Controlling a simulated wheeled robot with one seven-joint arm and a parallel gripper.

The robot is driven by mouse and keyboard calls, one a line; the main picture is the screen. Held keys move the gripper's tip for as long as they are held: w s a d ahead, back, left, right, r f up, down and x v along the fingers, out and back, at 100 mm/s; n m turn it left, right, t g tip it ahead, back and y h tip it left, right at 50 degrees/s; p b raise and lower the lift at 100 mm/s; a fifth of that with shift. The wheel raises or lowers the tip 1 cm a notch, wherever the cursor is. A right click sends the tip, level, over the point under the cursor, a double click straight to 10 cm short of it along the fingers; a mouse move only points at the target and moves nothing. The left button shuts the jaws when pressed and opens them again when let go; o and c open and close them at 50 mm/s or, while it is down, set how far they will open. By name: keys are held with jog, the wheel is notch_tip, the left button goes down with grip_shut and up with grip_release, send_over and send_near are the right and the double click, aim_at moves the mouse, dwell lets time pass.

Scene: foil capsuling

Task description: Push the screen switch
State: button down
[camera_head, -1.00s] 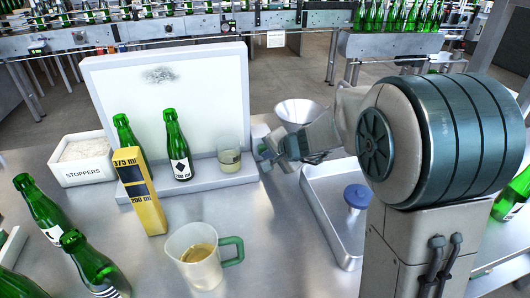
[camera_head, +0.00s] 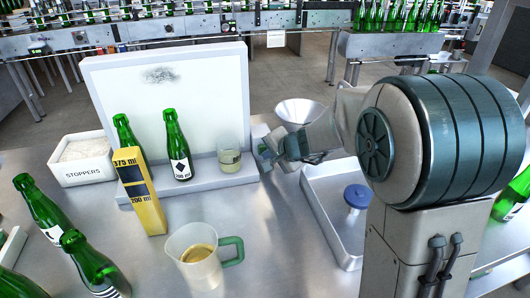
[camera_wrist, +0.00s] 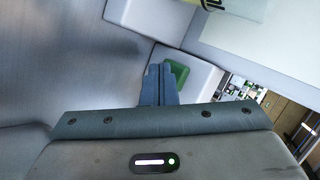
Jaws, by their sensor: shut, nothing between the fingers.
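The white lit screen (camera_head: 215,95) stands upright behind a ledge on the bench, with a dark smudge near its top. The switch is a green button (camera_wrist: 179,72) on a pale box (camera_wrist: 200,77) in the wrist view. The box also shows at the screen's right end in the head view (camera_head: 259,131). My gripper (camera_wrist: 158,70) is shut and empty, its blue-grey fingertips over the box right beside the button and covering part of it. In the head view my gripper (camera_head: 266,157) is at the box; whether it touches the button cannot be told.
Two green bottles (camera_head: 177,145) and a glass (camera_head: 229,154) stand on the ledge. A yellow gauge block (camera_head: 146,195), a jug (camera_head: 197,262) and a stoppers bin (camera_head: 83,172) are nearby. A funnel (camera_head: 300,110) and a metal tray (camera_head: 325,220) lie around my arm.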

jog(key=shift+w, duration=0.1)
dwell(0.6)
jog(key=shift+w+a, duration=0.1)
jog(key=shift+w, duration=0.2)
jog(key=shift+r, duration=0.1)
jog(key=shift+s+b, duration=0.3)
jog(key=shift+b, duration=0.2)
jog(key=shift+s+d+b, duration=0.25)
jog(key=shift+s+b, duration=0.1)
jog(key=shift+s, duration=0.1)
jog(key=shift+s+d+b, duration=0.25)
jog(key=shift+s+b, duration=0.05)
jog(key=shift+s, duration=0.5)
jog(key=shift+s+d+b, duration=0.2)
jog(key=shift+s+b, duration=0.05)
jog(key=shift+s, duration=0.6)
jog(key=shift+s+d+b, duration=0.25)
jog(key=shift+s+b, duration=0.05)
jog(key=shift+s, duration=0.5)
